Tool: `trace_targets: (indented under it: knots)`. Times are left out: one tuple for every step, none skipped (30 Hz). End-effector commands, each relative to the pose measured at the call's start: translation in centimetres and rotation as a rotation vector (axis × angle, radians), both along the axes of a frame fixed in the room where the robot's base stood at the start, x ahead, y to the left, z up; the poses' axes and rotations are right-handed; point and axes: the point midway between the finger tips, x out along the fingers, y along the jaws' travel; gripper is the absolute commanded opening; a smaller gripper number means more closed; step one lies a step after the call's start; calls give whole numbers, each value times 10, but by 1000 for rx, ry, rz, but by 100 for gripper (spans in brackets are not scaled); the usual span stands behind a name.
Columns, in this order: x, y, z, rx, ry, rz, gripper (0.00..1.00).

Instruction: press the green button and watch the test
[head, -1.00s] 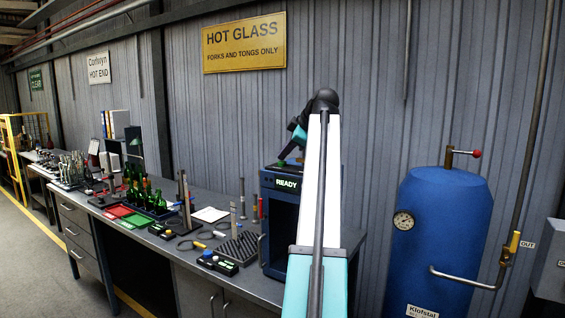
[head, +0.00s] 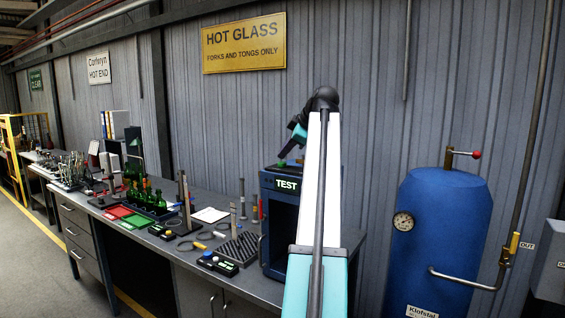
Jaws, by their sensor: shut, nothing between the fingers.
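The blue test machine (head: 268,222) stands on the bench, its display (head: 287,184) lit with "TEST". A small green spot on its top, which looks like the green button (head: 281,164), shows just under my gripper (head: 284,157). My gripper is small and dark here, tilted down over the machine's top, shut and empty. A narrow gap seems to lie between the fingertips and the green spot, but touching or apart is hard to tell. My arm hides the machine's right side. The front opening below the display looks dark inside.
Green bottles (head: 150,200), a red tray (head: 117,212), small control boxes (head: 218,263) and a dark ribbed block (head: 238,249) stand on the bench left of the machine. A blue tank (head: 440,245) with a gauge stands to the right.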

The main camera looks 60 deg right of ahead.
Motion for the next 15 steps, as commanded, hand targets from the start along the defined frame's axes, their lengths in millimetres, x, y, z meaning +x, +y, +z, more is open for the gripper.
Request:
trace_targets:
  knots:
    - [0,0,1,0,0,0,0]
    - [0,0,1,0,0,0,0]
    - [0,0,1,0,0,0,0]
    - [0,0,1,0,0,0,0]
    - [0,0,1,0,0,0,0]
    - [0,0,1,0,0,0,0]
    - [0,0,1,0,0,0,0]
    - [0,0,1,0,0,0,0]
    - [0,0,1,0,0,0,0]
    - [0,0,1,0,0,0,0]
    - [0,0,1,0,0,0,0]
    - [0,0,2,0,0,0,0]
    - [0,0,3,0,0,0,0]
    - [0,0,4,0,0,0,0]
    - [0,0,6,0,0,0,0]
